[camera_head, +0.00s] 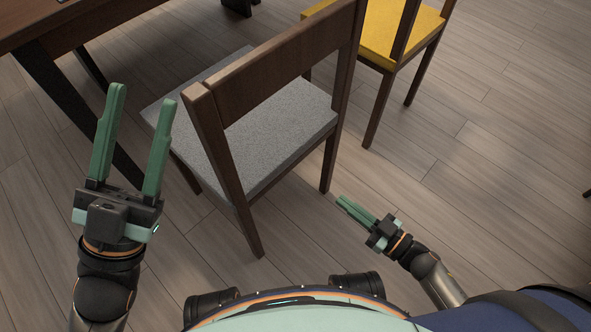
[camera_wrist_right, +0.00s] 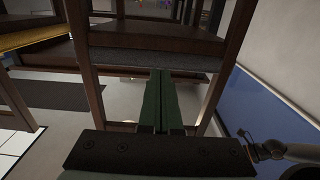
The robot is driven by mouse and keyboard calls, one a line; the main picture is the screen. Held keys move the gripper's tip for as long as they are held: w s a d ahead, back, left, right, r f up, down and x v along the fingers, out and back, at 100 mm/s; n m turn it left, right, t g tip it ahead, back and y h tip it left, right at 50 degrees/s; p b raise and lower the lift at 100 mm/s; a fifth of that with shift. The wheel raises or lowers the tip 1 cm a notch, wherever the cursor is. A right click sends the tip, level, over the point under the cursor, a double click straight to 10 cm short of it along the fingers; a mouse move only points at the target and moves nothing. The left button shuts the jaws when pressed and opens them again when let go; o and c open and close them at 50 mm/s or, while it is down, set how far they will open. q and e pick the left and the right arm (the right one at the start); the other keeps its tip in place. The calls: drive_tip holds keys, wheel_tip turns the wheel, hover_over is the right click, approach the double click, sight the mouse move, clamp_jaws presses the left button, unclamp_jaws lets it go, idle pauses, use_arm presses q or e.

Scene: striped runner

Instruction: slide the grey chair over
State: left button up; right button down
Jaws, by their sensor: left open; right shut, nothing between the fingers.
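The grey chair (camera_head: 270,124) has a dark wooden frame and a speckled grey seat, and stands upright on the floor with its backrest toward me. My left gripper (camera_head: 142,98) is open and empty, left of the chair's backrest. My right gripper (camera_head: 340,201) is shut and empty, low and to the right of the chair's near legs, apart from them in the head view. In the right wrist view its green fingers (camera_wrist_right: 161,98) are together, in front of dark chair legs and a grey seat edge (camera_wrist_right: 150,62).
A yellow-seated chair (camera_head: 376,32) stands behind and to the right of the grey chair. A dark wooden table (camera_head: 60,25) with black legs is at the upper left.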

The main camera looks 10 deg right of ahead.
sight(294, 165)
drive_tip(key=b+x, duration=0.2)
drive_tip(key=x, duration=1)
drive_tip(key=shift+w+a, duration=0.25)
drive_tip(key=shift+w, duration=0.05)
drive_tip(key=shift+w+a+f, duration=0.1)
drive_tip(key=shift+w+a, duration=0.15)
drive_tip(key=shift+w, duration=0.05)
drive_tip(key=shift+w+a, duration=0.1)
